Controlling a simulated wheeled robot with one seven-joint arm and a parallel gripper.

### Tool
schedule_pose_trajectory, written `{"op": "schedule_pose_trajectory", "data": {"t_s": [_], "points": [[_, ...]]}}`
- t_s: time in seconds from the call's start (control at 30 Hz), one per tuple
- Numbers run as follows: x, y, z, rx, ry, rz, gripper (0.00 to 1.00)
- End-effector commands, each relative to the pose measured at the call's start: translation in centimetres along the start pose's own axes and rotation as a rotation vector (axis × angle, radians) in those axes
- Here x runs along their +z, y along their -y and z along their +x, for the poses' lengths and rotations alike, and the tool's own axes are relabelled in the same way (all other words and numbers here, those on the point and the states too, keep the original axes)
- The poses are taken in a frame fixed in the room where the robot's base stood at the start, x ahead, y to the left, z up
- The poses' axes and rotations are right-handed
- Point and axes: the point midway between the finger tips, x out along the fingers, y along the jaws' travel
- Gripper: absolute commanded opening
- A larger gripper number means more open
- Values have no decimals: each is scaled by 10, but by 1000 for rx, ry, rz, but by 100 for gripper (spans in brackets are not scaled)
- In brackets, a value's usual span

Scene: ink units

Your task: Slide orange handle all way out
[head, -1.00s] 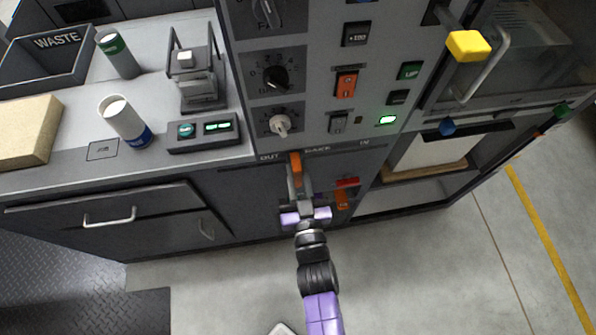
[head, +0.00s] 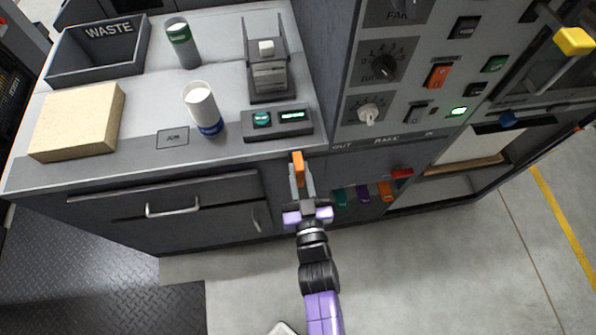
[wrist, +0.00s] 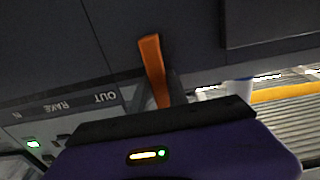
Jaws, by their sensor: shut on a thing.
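The orange handle (head: 297,168) stands upright at the front of the dark cabinet, left of the OUT label (head: 342,147) on the RAKE slot strip. My gripper (head: 303,190) is shut on the handle from the front, at its lower part. The wrist view shows the handle's upper end (wrist: 152,65) rising beyond the dark edge of my gripper, against a dark panel.
A drawer handle (head: 172,208) is at left. The counter carries a waste bin (head: 97,62) and cylinders. The floor in front is clear.

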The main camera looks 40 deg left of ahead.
Motion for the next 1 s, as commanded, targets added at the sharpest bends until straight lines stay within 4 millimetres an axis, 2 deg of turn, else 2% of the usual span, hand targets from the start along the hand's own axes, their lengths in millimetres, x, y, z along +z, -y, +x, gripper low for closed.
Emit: {"op": "schedule_pose_trajectory", "data": {"t_s": [0.03,0.17,0.2,0.3,0.67,1.0], "points": [[0,8,0,-13,-2,0,0],[0,9,0,-16,-2,0,0],[0,10,0,-16,-2,0,22],[0,9,0,-16,-2,0,42],[1,6,-6,-9,0,1,42],[1,6,-57,-12,0,0,42]]}}
